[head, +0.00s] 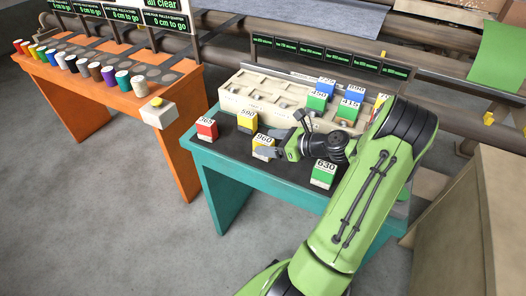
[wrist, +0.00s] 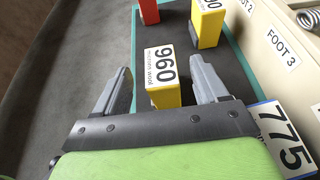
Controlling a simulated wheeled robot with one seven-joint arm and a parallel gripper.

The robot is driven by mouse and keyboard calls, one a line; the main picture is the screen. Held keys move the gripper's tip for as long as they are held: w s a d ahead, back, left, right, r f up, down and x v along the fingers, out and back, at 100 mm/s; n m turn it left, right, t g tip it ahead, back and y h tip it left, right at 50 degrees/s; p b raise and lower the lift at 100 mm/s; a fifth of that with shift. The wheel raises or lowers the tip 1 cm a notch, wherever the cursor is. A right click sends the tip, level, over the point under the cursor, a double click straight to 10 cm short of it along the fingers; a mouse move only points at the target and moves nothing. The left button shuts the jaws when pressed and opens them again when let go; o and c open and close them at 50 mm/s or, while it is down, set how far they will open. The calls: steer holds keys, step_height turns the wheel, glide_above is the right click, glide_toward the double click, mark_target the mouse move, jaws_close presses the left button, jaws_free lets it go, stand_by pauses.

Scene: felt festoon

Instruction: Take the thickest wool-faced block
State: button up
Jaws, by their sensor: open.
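A yellow block with a white top label reading 960 and small print that seems to include "wool" (wrist: 165,97) stands between my fingers in the wrist view. Other labelled blocks are a red one (head: 207,131), a yellow 590 (head: 246,123) and a green 630 (head: 322,180). Their small print is unreadable.
A cream rack (head: 262,97) stands along the back of the teal table (head: 232,166), with several blue and green blocks on it. A blue block labelled 775 (wrist: 285,140) is close to my gripper's right side in the wrist view. An orange table (head: 120,95) with spools stands left.

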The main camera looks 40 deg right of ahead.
mark_target(258, 141)
steer(key=b+x, duration=0.1)
steer(key=x, duration=0.3)
steer(key=shift+w+a+f+b, duration=0.15)
steer(key=shift+w+f+b, duration=0.05)
steer(key=shift+w+b, duration=0.1)
steer(key=shift+s+r, duration=0.1)
steer(key=c, duration=1.1)
steer(key=shift+r, duration=0.1)
steer(key=shift+c, duration=0.2)
